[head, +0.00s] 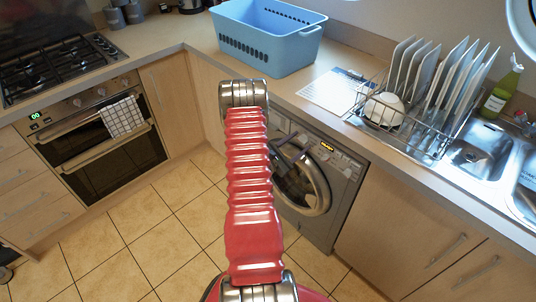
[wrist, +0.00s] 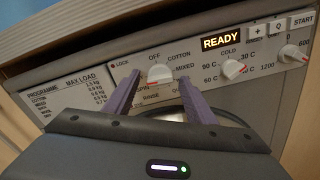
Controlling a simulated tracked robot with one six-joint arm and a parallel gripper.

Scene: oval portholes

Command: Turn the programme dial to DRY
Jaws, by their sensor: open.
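The programme dial (wrist: 160,73), a pale round knob, is on the washing machine's panel in the wrist view. OFF, COTTON, MIXED, SPIN and RINSE labels show around it. I see no DRY label; my left finger covers part of the ring. I cannot read the dial's pointer surely. My gripper (wrist: 159,79) is open, its two purple fingers on either side of the dial, slightly below its middle; I cannot tell if they touch it. The washing machine (head: 335,178) shows in the head view, with my arm across its left part. The display (wrist: 223,42) reads READY.
Temperature dial (wrist: 234,69) and spin-speed dial (wrist: 292,53) sit to the right on the panel. The worktop edge (wrist: 75,30) runs just above. In the head view, a blue basket (head: 268,38) and dish rack (head: 425,135) stand on the worktop. The tiled floor is clear.

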